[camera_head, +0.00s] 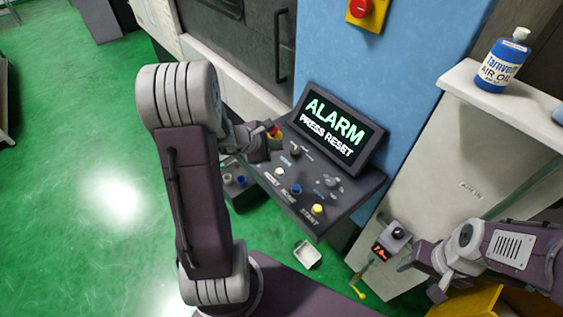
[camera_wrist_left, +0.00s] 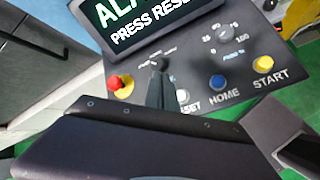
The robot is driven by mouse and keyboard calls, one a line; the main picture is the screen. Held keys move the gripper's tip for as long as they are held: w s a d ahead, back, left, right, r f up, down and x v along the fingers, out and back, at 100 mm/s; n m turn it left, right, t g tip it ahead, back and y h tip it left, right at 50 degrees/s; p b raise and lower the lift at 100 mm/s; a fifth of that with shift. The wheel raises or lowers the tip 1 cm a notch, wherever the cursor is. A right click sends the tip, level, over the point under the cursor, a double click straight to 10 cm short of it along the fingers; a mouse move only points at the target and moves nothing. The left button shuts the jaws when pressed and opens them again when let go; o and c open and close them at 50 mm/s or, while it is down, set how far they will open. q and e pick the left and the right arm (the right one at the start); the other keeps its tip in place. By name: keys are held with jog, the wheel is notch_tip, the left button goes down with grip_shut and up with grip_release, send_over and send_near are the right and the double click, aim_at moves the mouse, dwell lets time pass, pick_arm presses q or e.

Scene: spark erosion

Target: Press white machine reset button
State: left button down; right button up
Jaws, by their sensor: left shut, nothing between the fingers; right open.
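The white reset button (camera_head: 279,172) sits on the sloped dark control panel (camera_head: 345,207), left of the blue HOME button (camera_head: 296,189) and the yellow START button (camera_head: 317,209). In the left wrist view the white button (camera_wrist_left: 182,96) shows just right of my shut fingers, above a partly hidden "RESET" label. My left gripper (camera_head: 270,142) is shut and empty, over the panel's upper left part. Its dark fingers also show in the left wrist view (camera_wrist_left: 161,92); contact with the panel cannot be told. My right gripper (camera_head: 418,276) is open and empty at lower right.
The screen (camera_head: 333,129) reads "ALARM PRESS RESET". A red emergency knob (camera_wrist_left: 115,83) stands left of my left fingers, with dials nearby. A blue-and-white oil bottle (camera_head: 502,62) stands on the cabinet (camera_head: 480,150) at right.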

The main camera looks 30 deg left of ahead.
aim_at(277, 172)
pick_arm(q)
jog(key=shift+s+d, duration=0.1)
jog(key=shift+s, duration=0.05)
notch_tip(277, 172, down, 8)
jog(key=b, duration=0.7)
jog(key=shift+f, duration=0.4)
jog(key=shift+f+b, duration=0.1)
jog(key=shift+b, duration=0.25)
dwell(1.2)
jog(key=shift+f+b, duration=0.3)
jog(key=shift+b, duration=0.2)
